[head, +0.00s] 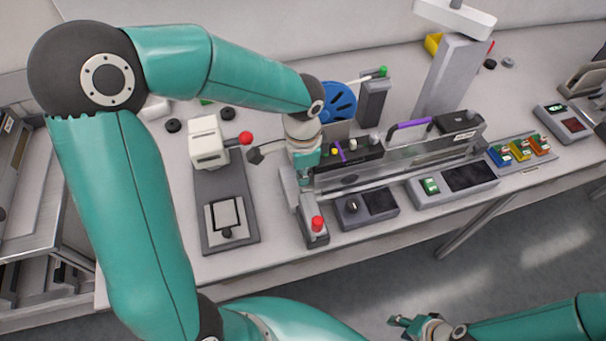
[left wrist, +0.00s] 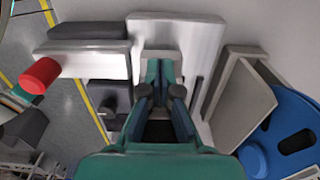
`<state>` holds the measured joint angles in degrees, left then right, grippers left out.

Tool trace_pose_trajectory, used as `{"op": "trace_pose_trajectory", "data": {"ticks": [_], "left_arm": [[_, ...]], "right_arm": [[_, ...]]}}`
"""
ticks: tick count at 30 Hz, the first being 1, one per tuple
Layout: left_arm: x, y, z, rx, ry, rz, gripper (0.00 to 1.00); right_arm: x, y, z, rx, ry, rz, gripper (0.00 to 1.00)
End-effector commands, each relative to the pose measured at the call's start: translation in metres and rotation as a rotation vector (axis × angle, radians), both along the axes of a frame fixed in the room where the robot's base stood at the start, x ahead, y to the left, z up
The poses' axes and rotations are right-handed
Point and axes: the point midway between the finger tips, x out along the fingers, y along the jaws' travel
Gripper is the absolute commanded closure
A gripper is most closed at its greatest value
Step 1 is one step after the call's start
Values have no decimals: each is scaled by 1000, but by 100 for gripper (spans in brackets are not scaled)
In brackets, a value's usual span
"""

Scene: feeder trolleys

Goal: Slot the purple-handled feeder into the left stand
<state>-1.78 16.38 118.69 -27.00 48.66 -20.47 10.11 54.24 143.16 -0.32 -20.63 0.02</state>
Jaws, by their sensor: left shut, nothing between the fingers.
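The purple-handled feeder (head: 440,136) is a long, dark and grey unit. Its purple handle (head: 410,125) arches over the top, and it stands lengthwise in a metal fixture on the bench. My left gripper (head: 304,178) is shut and empty at the fixture's left end, apart from the handle. In the left wrist view its fingers (left wrist: 162,88) point at a pale grey block, with nothing between them. My right gripper (head: 402,322) is low in front of the bench, far from the feeder; its jaw state is unclear. I cannot tell which thing is the left stand.
A red-knobbed press (head: 208,145) stands left of the fixture. A blue reel (head: 338,102) is close behind my left gripper. A red button box (head: 315,226) and control boxes (head: 455,184) line the front. A grey column (head: 450,75) rises behind. A slotted trolley (head: 30,190) is at far left.

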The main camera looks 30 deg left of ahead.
Motion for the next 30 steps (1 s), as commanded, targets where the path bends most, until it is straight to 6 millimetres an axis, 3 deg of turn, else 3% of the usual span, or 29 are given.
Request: {"op": "trace_pose_trajectory", "data": {"ticks": [5,12,18,30], "left_arm": [[-16,20,-2,2,2,1,100],[-14,17,55,1,-2,-7,100],[-13,15,87,2,1,-11,100],[-14,16,99,2,6,-12,100]], "right_arm": [[0,0,-4,0,0,0,60],[0,0,-5,0,0,0,60],[0,0,-5,0,0,0,60],[0,0,-5,0,0,0,60]]}}
